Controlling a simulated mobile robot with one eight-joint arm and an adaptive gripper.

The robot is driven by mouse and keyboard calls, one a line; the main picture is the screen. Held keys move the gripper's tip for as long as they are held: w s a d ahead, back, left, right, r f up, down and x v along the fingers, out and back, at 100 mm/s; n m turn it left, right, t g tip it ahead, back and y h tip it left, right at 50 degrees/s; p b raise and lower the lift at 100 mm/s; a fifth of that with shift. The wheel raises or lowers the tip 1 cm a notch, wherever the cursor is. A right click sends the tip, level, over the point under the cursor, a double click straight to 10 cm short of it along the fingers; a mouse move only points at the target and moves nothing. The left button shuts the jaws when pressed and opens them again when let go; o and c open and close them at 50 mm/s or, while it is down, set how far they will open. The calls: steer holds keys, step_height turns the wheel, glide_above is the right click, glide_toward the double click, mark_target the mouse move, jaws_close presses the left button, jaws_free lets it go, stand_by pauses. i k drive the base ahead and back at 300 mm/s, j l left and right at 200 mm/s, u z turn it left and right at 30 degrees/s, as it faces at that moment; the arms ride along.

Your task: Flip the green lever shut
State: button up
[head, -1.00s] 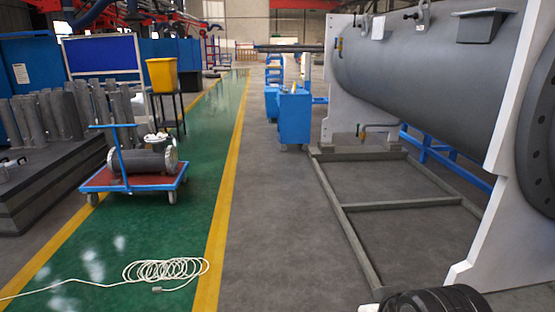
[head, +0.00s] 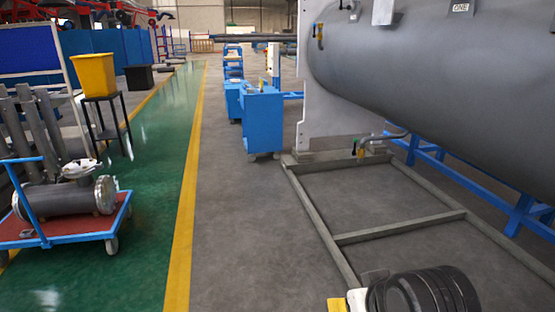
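The large grey flanged shell (head: 430,95) lies across the right side of the head view. A small bent pipe (head: 385,138) comes out low by its white end support, with a small yellowish valve part (head: 361,149) on it. Another small valve with a yellow part (head: 319,32) sits high on the shell's near-left end. Both are too small to tell whether either is the green lever, or how a lever stands. Part of my arm shows at the bottom right, well short of the shell. My gripper is not visible.
A floor frame (head: 340,238) of grey beams lies below the shell. Blue cabinets (head: 262,122) stand left of the white support (head: 335,85). A blue trolley (head: 70,228) and a yellow bin (head: 94,75) are at left. The grey floor (head: 240,220) between is clear.

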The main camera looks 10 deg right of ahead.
mark_target(355, 145)
steer(key=i+j+z, duration=0.2)
steer(key=i+z, duration=0.2)
steer(key=i, duration=0.15)
steer(key=i+j+z, duration=0.4)
steer(key=i+j, duration=0.15)
steer(key=i, duration=0.3)
steer(key=i+j+z, duration=0.15)
steer(key=i, duration=0.3)
steer(key=i+j, duration=0.15)
steer(key=i, duration=0.3)
steer(key=l+z, duration=0.05)
